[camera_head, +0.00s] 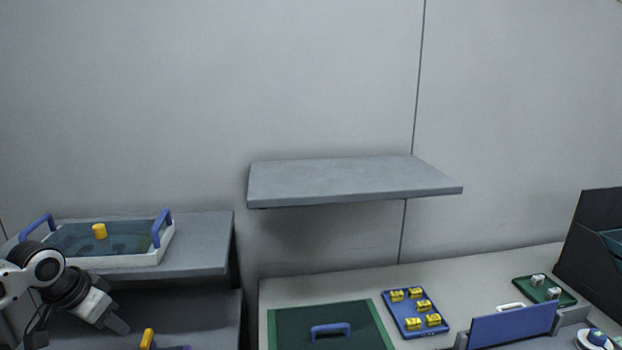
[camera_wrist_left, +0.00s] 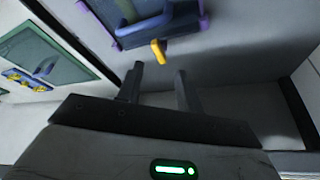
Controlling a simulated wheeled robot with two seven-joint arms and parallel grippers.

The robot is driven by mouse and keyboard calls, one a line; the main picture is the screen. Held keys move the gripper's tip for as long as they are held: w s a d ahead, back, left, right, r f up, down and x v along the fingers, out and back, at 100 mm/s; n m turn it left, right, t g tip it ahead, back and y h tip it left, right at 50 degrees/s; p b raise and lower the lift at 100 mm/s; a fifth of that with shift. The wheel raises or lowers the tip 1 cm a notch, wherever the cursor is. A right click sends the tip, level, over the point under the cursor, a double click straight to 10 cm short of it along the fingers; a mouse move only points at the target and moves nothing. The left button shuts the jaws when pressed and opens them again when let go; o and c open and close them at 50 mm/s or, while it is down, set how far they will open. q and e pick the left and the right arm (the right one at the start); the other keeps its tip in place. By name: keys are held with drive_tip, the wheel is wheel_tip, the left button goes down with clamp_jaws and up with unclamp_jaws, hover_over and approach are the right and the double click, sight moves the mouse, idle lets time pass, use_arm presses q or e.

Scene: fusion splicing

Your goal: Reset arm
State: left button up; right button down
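My left gripper (camera_head: 118,325) is at the lower left of the head view, in front of the two-level grey shelf. The left wrist view shows its two fingers (camera_wrist_left: 158,72) apart with nothing between them. Beyond the fingertips is a yellow piece (camera_wrist_left: 158,50) at the edge of a dark blue tray-like thing (camera_wrist_left: 140,35) with purple corners. In the head view a yellow piece (camera_head: 147,338) shows right of the gripper, cut off by the bottom edge. My right gripper is not in view.
A white tray (camera_head: 150,259) with blue handles and a yellow knob (camera_head: 99,231) stands on the upper left shelf (camera_head: 205,250). The wall shelf (camera_head: 350,180) is empty. The table (camera_head: 450,285) holds a green lidded panel (camera_head: 285,325), a blue tray of yellow parts (camera_head: 394,308) and a blue panel (camera_head: 512,325).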

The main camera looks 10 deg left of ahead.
use_arm(q)
drive_tip(key=v, duration=0.6)
drive_tip(key=shift+f, duration=0.1)
